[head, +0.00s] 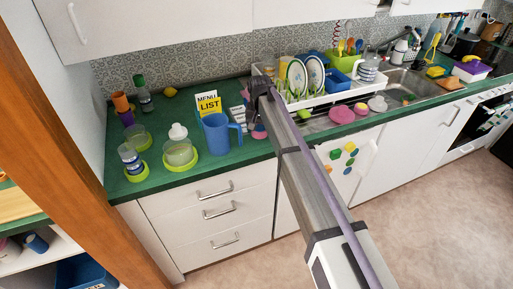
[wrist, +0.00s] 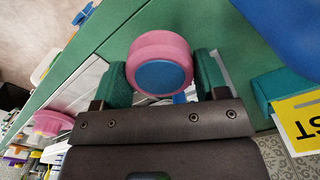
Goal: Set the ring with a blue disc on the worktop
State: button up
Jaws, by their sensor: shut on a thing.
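The pink ring with a blue disc (wrist: 160,72) is between the two dark green fingers of my gripper (wrist: 163,78) in the wrist view, and the fingers are shut on it. The blue disc faces the wrist camera. In the head view a bit of the pink ring (head: 259,132) shows below my gripper, beside the blue pitcher; my arm hides much of this spot. The green worktop (head: 228,161) lies beneath, and it also shows in the wrist view (wrist: 112,42). I cannot tell whether the ring touches the worktop.
The blue pitcher (head: 216,135) and the yellow menu list sign (head: 208,104) stand close on the left. Several cups and jars stand further left, some on light green rings. A white dish rack (head: 322,98) with plates is at the right, before the sink (head: 407,84).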

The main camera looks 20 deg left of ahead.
aim_at(260, 142)
jog(key=shift+f, duration=0.25)
notch_tip(260, 142, down, 4)
jog(key=b, duration=0.3)
jog(key=shift+d+b, duration=0.1)
jog(key=shift+b, duration=0.25)
jog(key=shift+r+p, duration=0.3)
jog(key=shift+c, duration=0.4)
jog(key=shift+f, duration=0.2)
jog(key=o, duration=1.1)
notch_tip(260, 142, up, 13)
jog(key=p, duration=1.2)
jog(key=shift+f, duration=0.3)
jog(key=shift+d, duration=0.1)
